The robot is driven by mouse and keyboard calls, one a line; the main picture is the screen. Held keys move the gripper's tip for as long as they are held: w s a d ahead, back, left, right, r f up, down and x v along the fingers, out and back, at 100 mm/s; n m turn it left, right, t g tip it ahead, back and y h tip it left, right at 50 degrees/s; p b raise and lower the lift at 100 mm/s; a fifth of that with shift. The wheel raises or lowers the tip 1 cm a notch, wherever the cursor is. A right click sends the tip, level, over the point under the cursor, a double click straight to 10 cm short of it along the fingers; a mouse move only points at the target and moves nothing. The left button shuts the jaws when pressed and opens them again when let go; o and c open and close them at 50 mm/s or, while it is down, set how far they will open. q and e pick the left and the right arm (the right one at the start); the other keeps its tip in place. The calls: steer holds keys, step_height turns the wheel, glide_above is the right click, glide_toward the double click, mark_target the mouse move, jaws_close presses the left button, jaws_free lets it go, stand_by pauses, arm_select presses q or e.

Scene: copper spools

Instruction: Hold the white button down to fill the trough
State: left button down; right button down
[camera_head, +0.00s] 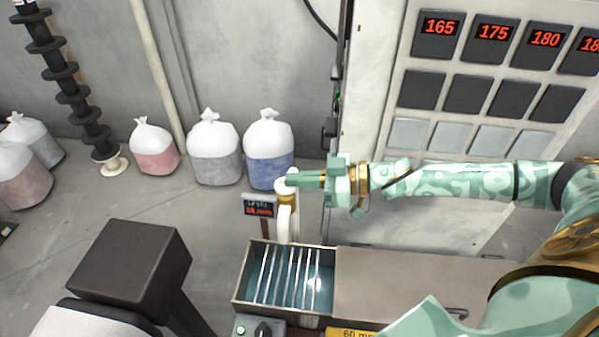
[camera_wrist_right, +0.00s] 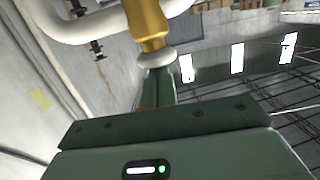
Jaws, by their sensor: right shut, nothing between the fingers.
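The white button (camera_wrist_right: 155,58) is a pale disc on the end of a gold tap body (camera_wrist_right: 147,22) in the right wrist view. My right gripper (camera_wrist_right: 160,88) is shut and empty, with its fingertips at the button; they appear to touch it. In the head view the gripper (camera_head: 303,180) points left over the top of the tap and partly hides the button. The white spout (camera_head: 285,222) curves down towards the trough (camera_head: 241,277). The trough has pale bars and a bluish, shiny inside; the exact liquid level is hard to tell. My left gripper is out of view.
A small red-lit display (camera_head: 258,207) stands beside the spout. A flat grey lid (camera_head: 420,285) adjoins the trough on the right. A panel with red numbers (camera_head: 440,28) stands behind my arm. Tied bags (camera_head: 270,150) line the back wall.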

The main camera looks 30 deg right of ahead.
steer(key=shift+s+f, duration=0.15)
steer(key=shift+f, duration=0.15)
steer(key=s+d+r+p, duration=0.1)
steer(key=s+d+r, duration=0.5)
steer(key=d, duration=0.2)
steer(key=shift+w+d, duration=0.1)
steer(key=shift+d, duration=0.1)
steer(key=shift+a, duration=0.1)
stand_by(0.3)
